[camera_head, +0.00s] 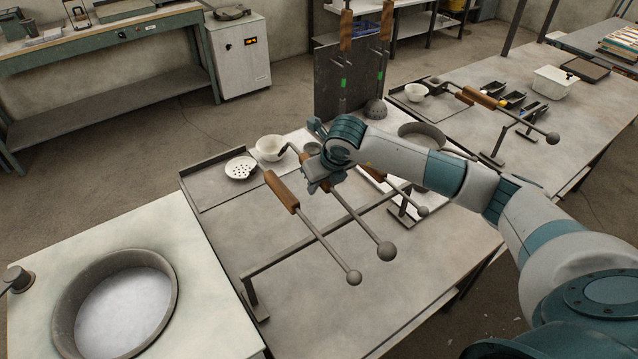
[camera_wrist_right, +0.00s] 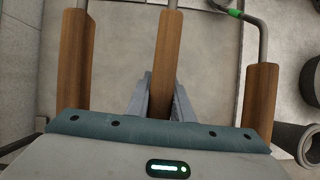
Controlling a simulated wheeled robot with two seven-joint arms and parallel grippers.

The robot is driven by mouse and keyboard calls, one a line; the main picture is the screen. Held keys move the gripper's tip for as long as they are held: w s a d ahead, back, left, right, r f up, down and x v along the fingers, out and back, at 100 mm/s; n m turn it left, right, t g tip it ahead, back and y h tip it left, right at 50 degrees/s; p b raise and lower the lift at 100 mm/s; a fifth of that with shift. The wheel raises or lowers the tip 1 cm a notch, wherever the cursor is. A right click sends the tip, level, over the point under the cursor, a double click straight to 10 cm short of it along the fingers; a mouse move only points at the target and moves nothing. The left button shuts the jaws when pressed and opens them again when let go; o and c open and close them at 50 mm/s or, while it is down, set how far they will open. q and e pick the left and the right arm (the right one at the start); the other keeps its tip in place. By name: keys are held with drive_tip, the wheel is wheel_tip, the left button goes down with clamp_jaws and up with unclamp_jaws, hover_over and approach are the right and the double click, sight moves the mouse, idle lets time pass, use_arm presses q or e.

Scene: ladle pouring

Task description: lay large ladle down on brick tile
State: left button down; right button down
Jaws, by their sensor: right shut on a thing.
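My right gripper (camera_head: 318,172) is shut on the wooden handle of the middle ladle (camera_head: 362,220). That ladle has a long metal rod with a ball end, and a pale bowl (camera_head: 270,147) shows at its far side. I take it as the large ladle. In the right wrist view its handle (camera_wrist_right: 166,55) stands between the two fingers (camera_wrist_right: 160,100). The rod crosses a metal rail (camera_head: 300,250); I cannot tell whether it touches. A brick tile cannot be made out with certainty. My left gripper is not in view.
Another ball-ended rod (camera_head: 423,211) is close on the right. A wide round pan (camera_head: 168,325) sits on the left bench. A dark upright panel (camera_head: 328,85) with hanging tools stands behind.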

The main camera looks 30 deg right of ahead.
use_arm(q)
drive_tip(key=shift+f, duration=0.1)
use_arm(e)
drive_tip(key=shift+w, duration=0.1)
idle(0.3)
drive_tip(key=c, duration=1.5)
unclamp_jaws()
drive_tip(key=shift+r, duration=0.1)
drive_tip(key=b+v, duration=0.3)
drive_tip(key=v, duration=0.5)
drive_tip(key=shift+s+r, duration=0.15)
drive_tip(key=shift+s, duration=0.05)
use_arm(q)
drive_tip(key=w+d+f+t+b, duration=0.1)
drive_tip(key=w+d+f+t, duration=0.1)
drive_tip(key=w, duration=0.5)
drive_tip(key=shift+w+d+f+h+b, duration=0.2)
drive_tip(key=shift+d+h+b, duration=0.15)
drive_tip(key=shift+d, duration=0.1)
use_arm(e)
drive_tip(key=v, duration=0.9)
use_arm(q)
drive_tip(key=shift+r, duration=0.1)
use_arm(e)
drive_tip(key=shift+r, duration=0.1)
use_arm(q)
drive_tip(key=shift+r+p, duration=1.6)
drive_tip(key=shift+p, duration=0.1)
use_arm(e)
drive_tip(key=shift+r, duration=3.4)
